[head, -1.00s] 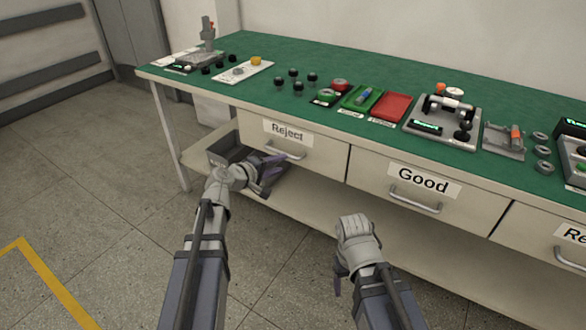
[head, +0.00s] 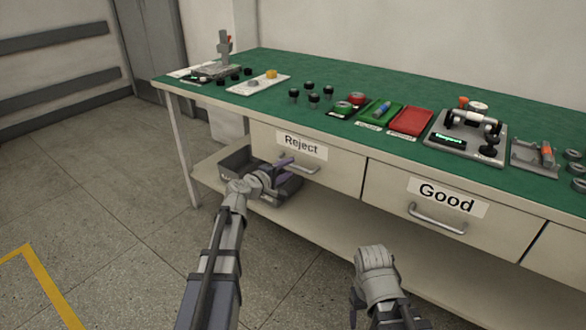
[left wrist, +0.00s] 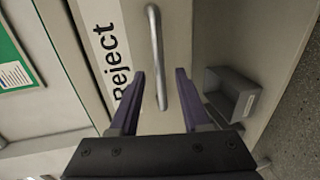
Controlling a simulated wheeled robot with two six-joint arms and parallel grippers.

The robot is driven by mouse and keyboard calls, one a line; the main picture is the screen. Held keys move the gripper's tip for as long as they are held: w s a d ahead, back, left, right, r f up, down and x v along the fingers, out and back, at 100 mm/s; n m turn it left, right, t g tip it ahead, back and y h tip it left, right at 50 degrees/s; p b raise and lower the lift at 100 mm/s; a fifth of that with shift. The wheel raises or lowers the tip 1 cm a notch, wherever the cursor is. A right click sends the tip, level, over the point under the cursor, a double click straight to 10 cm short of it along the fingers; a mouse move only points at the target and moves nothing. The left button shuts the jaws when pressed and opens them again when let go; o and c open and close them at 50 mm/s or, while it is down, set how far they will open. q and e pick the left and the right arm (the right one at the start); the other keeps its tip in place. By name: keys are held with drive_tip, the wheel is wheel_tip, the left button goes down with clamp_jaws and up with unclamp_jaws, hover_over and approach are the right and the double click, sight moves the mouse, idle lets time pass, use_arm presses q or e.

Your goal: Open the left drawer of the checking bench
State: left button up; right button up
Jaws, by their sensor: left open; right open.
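The left drawer, labelled Reject (head: 335,172), is shut in the front of the checking bench (head: 290,118). Its bar handle (head: 300,168) also shows in the left wrist view (left wrist: 156,50). My left gripper (head: 283,174) is open in front of this handle. In the left wrist view its two purple fingers (left wrist: 160,76) stand either side of one end of the handle; I cannot tell whether they touch it. My right gripper (head: 360,310) is low in front of the bench, away from the drawers, its fingers mostly hidden.
A drawer labelled Good (head: 400,205) is shut to the right. A grey bin (head: 235,160) stands on the lower shelf, behind my left gripper. Green (head: 376,113) and red trays (head: 411,121), fixtures and small parts are on the green top. The floor at left is clear.

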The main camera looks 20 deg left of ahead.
sight(292, 166)
use_arm(q)
drive_tip(key=x, duration=0.3)
drive_tip(key=shift+w, duration=0.15)
clamp_jaws()
idle(1.3)
